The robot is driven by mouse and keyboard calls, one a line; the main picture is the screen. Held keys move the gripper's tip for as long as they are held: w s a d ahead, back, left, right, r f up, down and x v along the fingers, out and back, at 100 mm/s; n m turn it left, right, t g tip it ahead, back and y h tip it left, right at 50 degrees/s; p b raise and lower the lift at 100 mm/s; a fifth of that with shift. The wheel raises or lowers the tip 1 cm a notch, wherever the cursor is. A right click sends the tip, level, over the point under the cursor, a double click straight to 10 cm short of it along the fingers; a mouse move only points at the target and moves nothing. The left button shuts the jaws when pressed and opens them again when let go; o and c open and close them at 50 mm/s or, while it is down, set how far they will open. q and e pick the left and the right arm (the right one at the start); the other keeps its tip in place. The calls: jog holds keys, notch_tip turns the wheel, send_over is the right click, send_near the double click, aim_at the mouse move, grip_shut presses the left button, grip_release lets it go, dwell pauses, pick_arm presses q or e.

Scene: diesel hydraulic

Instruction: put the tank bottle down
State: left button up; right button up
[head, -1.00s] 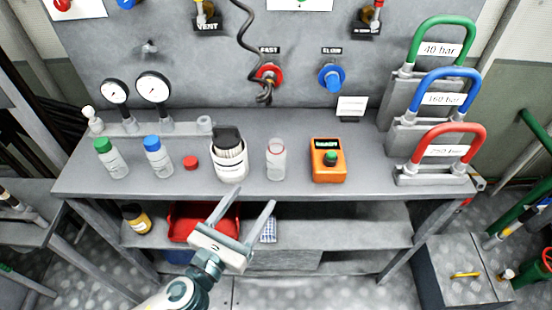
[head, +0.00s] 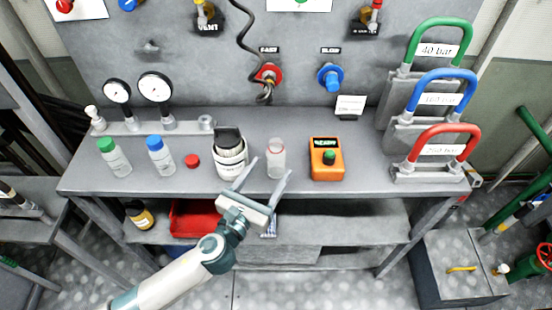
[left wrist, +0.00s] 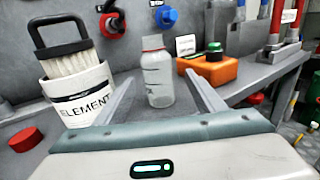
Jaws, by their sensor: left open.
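A clear, uncapped bottle (head: 276,158) with a red ring near its neck stands upright on the grey bench. I cannot tell from a label whether it is the tank bottle. My left gripper (head: 269,170) is open at the bench's front edge, its fingers pointing at this bottle. In the left wrist view the bottle (left wrist: 158,78) appears between the two spread fingers, beyond them, with no visible contact. A green-capped bottle (head: 114,158) and a blue-capped bottle (head: 160,158) stand upright further left. A red cap (head: 192,161) lies on the bench. My right gripper is not in view.
A white element container (head: 230,160) stands close left of the clear bottle, and an orange meter (head: 327,160) stands to its right. Gauges (head: 154,88) stand at the back left, large padlock-shaped weights (head: 440,150) at the right. A shelf (head: 360,228) lies below.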

aim_at(272, 156)
pick_arm(q)
jog(key=shift+w+d+r, duration=0.1)
jog(key=shift+w+d, duration=0.1)
jog(key=shift+w, duration=0.35)
jog(key=shift+p+x, duration=0.75)
jog(key=shift+x, duration=1.3)
jog(key=shift+a, duration=0.15)
jog(key=c, duration=1.3)
jog(key=shift+o, duration=0.2)
notch_tip(272, 156, up, 3)
jog(key=shift+w+r, duration=0.1)
jog(key=shift+r, duration=0.1)
jog(key=s+d+r, duration=0.7)
jog(key=d, duration=0.2)
jog(key=shift+s+r+b, duration=0.15)
jog(key=shift+b, duration=0.15)
